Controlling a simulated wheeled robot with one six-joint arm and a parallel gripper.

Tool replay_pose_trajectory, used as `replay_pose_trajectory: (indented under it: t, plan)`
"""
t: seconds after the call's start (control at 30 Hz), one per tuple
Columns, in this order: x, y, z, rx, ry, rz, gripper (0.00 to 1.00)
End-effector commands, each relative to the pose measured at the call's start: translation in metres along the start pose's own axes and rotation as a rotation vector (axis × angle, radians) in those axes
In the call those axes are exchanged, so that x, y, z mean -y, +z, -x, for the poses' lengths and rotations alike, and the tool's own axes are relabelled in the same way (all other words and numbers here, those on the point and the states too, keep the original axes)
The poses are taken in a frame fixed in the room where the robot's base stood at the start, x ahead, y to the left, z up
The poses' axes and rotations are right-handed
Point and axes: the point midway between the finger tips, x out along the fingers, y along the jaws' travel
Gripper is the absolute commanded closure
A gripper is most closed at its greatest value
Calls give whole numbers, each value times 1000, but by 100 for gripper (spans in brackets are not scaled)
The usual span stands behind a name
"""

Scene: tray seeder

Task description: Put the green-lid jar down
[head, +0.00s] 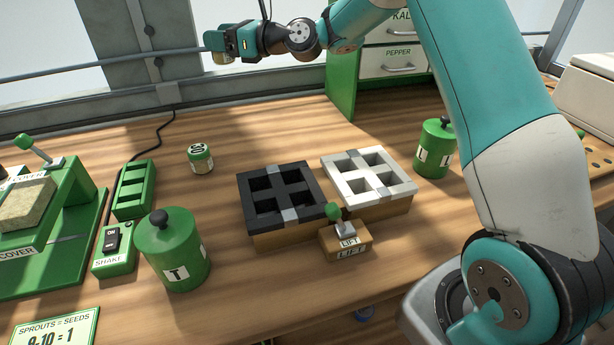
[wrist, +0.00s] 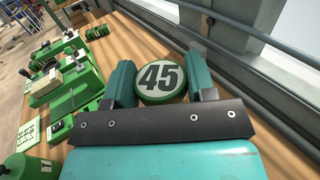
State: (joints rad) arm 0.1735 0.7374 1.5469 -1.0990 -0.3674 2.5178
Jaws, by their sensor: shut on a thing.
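My gripper (head: 229,42) is raised high above the back of the bench at the upper left of the head view. It is shut on the green-lid jar (head: 222,57), which is mostly hidden behind the fingers there. In the wrist view the jar's round lid (wrist: 161,79) faces the camera, with a green rim and a pale top marked 45. My gripper's fingers (wrist: 161,84) press on both sides of it. The jar is well clear of the wooden bench (head: 225,118).
A small jar (head: 200,158) stands behind the black tray (head: 256,217). A green rack (head: 134,190), T canister (head: 172,250), white tray (head: 378,197), lift lever box (head: 345,241) and L canister (head: 434,148) stand around. The back-left bench is clear.

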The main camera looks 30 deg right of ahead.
Motion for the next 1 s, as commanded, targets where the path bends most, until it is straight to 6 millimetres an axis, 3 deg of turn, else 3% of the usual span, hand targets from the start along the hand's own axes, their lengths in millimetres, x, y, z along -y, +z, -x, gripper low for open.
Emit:
replay_pose_trajectory:
  t: [0.17,0.6,1.0]
  plan:
    - [14,-24,0,6,-25,-3,74]
    - [13,-141,0,5,-25,-4,74]
    - [13,-184,-1,6,-25,-1,74]
